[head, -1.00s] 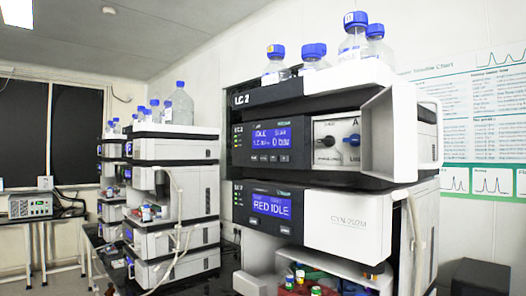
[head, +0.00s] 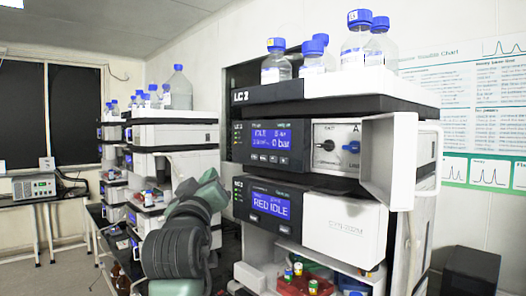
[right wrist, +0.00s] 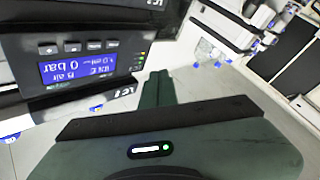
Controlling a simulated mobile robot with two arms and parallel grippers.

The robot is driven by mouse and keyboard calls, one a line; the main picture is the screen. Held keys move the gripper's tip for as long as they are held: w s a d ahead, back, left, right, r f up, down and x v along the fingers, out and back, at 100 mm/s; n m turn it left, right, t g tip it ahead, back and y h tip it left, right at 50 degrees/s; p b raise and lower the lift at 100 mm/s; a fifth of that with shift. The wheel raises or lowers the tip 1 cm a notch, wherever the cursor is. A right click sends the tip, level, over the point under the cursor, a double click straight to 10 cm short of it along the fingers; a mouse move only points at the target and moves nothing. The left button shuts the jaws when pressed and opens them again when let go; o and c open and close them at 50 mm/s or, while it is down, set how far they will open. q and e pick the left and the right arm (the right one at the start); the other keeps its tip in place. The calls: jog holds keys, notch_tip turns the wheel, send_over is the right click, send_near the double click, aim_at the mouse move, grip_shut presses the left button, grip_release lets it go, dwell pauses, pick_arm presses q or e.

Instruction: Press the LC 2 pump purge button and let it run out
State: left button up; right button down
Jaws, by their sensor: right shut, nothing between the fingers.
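The LC 2 pump (head: 275,145) is the upper dark-fronted module of the near stack. In the right wrist view the pump front appears upside down, with the display (right wrist: 76,69) and the button row (right wrist: 80,47) at upper left. My right gripper (head: 211,180) has green fingers, shut and empty, left of the stack and apart from the buttons. Its fingers also show in the right wrist view (right wrist: 158,82). My left gripper is out of view.
A pale open door (head: 390,160) juts out at the pump's right. Blue-capped bottles (head: 276,68) stand on top. Another stack (head: 170,134) stands behind at left.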

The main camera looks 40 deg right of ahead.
aim_at(264, 158)
jog(key=shift+m+h, duration=0.5)
jog(key=shift+m, duration=0.1)
jog(key=s+r, duration=0.1)
jog(key=s+d+r, duration=0.1)
jog(key=r, duration=0.1)
jog(key=shift+s+d, duration=0.1)
jog(key=shift+s, duration=0.15)
jog(key=shift+w+d+p, duration=0.2)
jog(key=shift+d+p, duration=0.25)
jog(key=shift+d, duration=1.75)
jog(key=shift+w+d+p, duration=0.15)
jog(key=shift+d+p, duration=0.25)
jog(key=shift+d, duration=1.8)
jog(key=shift+d, duration=0.15)
jog(key=shift+d, duration=0.3)
